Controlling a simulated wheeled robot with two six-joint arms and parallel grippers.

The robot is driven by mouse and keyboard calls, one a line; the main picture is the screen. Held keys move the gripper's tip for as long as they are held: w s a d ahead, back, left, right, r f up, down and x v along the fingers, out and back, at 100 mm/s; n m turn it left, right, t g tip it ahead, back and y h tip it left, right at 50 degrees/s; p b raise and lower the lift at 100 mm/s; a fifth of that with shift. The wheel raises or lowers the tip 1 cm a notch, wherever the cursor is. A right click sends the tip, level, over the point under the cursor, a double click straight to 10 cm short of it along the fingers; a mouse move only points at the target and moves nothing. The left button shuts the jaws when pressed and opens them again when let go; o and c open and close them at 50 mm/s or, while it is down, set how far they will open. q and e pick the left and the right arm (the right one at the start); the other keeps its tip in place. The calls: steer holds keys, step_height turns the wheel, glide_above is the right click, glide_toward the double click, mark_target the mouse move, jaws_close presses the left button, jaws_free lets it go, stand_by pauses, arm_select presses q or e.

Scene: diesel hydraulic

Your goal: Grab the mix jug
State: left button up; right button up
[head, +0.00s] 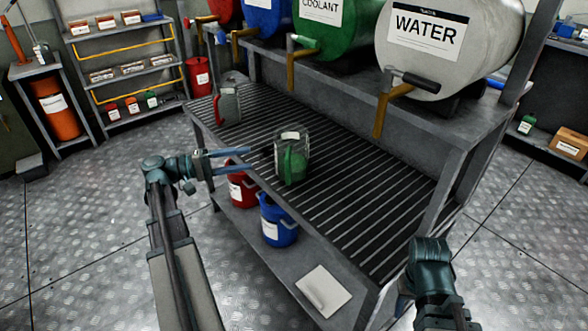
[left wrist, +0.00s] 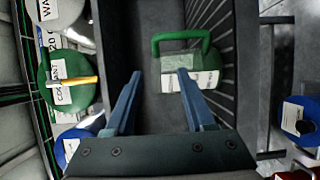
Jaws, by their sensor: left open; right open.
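A clear jug with a green handle (head: 291,158) stands on the slatted bench top (head: 350,185); its label is too small to read. A second jug with a red handle (head: 229,106) stands further back left on the bench. I cannot read which one is the mix jug. My left gripper (head: 250,160) is open and empty, pointing at the green-handled jug from its left. In the left wrist view the green-handled jug (left wrist: 186,82) lies just beyond the open fingers (left wrist: 160,78), a little right of centre.
Drums stand behind the bench, including a green COOLANT drum (head: 335,28) and a white WATER drum (head: 445,45) with a protruding tap (head: 397,90). A red bucket (head: 240,188) and blue bucket (head: 277,220) sit on the lower shelf. The floor at left is clear.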

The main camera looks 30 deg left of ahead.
mark_target(289, 148)
arm_select(q)
steer(key=x, duration=1.3)
steer(key=shift+w+d+r+p, duration=0.1)
steer(key=shift+d+r+p, duration=0.1)
steer(key=shift+r+p, duration=0.15)
jaws_close()
stand_by(1.3)
